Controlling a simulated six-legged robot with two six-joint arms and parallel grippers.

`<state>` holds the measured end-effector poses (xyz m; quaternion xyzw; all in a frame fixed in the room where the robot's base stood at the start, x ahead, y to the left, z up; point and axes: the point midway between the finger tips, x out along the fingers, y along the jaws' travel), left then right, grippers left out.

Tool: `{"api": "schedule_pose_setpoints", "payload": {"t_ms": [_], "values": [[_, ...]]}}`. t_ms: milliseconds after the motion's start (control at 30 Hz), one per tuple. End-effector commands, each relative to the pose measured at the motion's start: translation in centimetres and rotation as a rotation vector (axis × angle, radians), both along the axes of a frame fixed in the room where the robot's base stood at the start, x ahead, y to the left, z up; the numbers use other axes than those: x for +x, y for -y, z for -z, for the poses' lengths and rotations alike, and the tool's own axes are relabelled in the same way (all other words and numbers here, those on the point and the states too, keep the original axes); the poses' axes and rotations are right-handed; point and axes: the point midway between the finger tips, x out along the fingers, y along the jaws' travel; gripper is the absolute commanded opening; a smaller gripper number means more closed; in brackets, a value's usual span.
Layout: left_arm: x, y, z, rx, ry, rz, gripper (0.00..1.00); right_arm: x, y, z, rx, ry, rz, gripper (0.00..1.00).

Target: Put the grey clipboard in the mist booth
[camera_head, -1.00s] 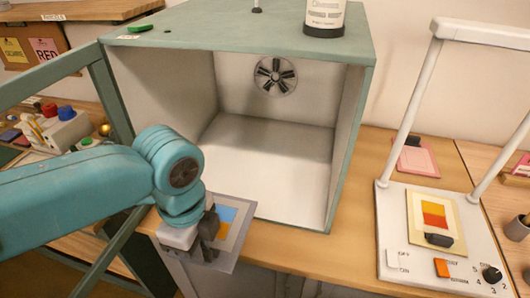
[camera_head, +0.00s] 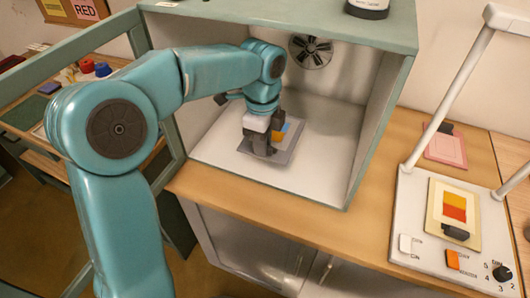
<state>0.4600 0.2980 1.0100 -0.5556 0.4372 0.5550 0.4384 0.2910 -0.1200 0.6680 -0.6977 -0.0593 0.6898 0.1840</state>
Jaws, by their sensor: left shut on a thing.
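The grey clipboard (camera_head: 287,152) is inside the mist booth (camera_head: 400,75), low over the white floor near the front; I cannot tell whether it touches the floor. It carries a sheet with blue and orange patches. My left gripper (camera_head: 262,147) is shut on the clipboard's near left part and hides some of it. The booth is a green-edged box with an open front, pale inner walls and a round fan (camera_head: 311,51) at the back. My left arm reaches in through the front opening. My right gripper is not in view.
The booth's green-framed door (camera_head: 68,50) stands open at the left. A white copy stand (camera_head: 412,215) holding a colour card (camera_head: 454,213) is on the wooden table at the right. A pink clipboard (camera_head: 446,148) lies behind it. A bottle (camera_head: 368,8) stands on the booth's top.

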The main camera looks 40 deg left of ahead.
Motion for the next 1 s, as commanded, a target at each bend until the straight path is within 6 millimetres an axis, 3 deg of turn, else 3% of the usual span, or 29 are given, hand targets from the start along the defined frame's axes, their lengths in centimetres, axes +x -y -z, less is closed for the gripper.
{"api": "schedule_pose_setpoints", "payload": {"t_ms": [33,100,333,500,967,1000], "values": [[1.0,-0.2,-0.2,0.000,-0.001,-0.001,0.00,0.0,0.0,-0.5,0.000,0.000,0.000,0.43],[0.8,-0.2,1.4,0.000,-0.003,0.000,0.00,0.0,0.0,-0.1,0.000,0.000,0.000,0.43],[0.8,-0.2,3.7,0.000,-0.002,0.000,0.00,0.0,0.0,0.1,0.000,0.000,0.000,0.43],[0.8,-0.2,6.4,-0.001,-0.003,-0.001,0.00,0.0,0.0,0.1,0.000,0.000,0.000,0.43],[1.2,-0.2,7.5,0.000,0.001,0.000,0.00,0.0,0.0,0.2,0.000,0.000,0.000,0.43],[1.2,-0.2,7.5,0.000,0.000,0.000,0.20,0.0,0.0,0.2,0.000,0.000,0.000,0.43]]}}
